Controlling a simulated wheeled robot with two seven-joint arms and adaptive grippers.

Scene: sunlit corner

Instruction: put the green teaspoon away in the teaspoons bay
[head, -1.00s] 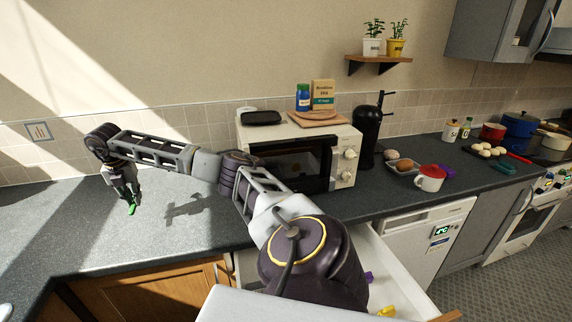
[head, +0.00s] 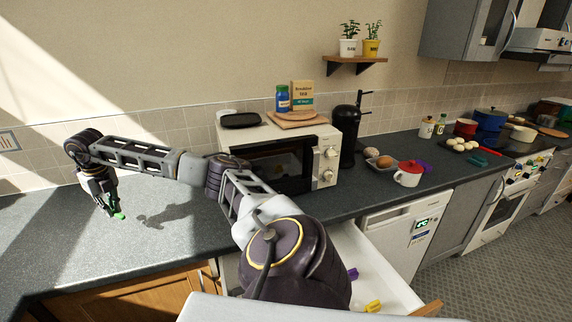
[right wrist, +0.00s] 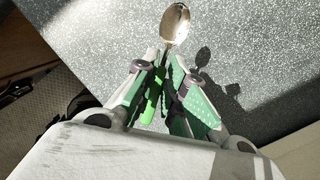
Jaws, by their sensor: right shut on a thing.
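My right gripper (head: 112,207) is at the far left of the head view, low over the dark counter (head: 190,232). It is shut on the green teaspoon (head: 119,216), which shows there only as a small bright green spot. In the right wrist view the spoon's green handle (right wrist: 152,97) is between the fingers (right wrist: 163,100), and its shiny metal bowl (right wrist: 175,22) sticks out beyond the tips. A white drawer (head: 398,284) is open below the counter, partly hidden by my arm. I cannot make out the teaspoons bay in it. My left gripper is not in view.
A purple thing (head: 352,273) and a yellow thing (head: 373,306) lie in the drawer. A white microwave (head: 328,166) stands behind my arm, with a black appliance (head: 349,140) beside it. The counter around my gripper is clear.

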